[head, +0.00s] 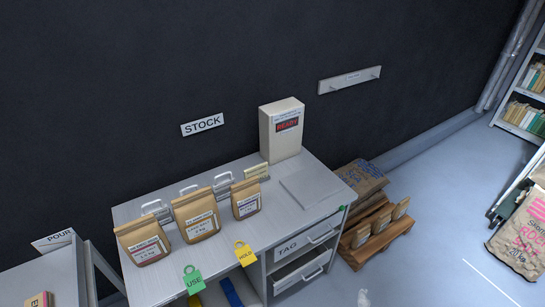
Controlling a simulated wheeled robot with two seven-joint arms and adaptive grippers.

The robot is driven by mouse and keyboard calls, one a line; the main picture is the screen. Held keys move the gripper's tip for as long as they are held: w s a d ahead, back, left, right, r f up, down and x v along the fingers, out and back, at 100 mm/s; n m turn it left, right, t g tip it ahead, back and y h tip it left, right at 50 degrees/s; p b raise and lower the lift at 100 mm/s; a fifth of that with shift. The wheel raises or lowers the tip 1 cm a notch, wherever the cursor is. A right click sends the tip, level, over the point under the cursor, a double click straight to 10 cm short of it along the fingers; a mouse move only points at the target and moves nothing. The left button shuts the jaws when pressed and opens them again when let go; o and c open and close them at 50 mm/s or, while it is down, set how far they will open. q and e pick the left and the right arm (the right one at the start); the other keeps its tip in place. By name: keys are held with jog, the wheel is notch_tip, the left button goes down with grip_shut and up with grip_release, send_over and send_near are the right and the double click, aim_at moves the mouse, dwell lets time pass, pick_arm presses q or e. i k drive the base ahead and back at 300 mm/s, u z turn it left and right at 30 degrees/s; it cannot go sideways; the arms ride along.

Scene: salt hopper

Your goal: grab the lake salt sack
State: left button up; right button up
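Three brown paper sacks stand in a row on the grey bench: a left sack (143,238), a middle sack (196,215) and a right sack (246,198). Each has a white label; the product names are too small to read, so I cannot tell which is lake salt. The middle label seems to show 2 kg. Metal handles stand behind the sacks. Neither of my grippers is in view.
The bench (290,220) also holds a white box marked READY (281,131) and a flat grey plate (311,186). Green (194,280) and yellow (245,254) tags hang at its front edge. A wooden pallet (381,237) and a rock salt sack (519,238) stand right.

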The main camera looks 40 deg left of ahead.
aim_at(196, 213)
jog(key=i, duration=1.5)
jog(key=u, duration=3.7)
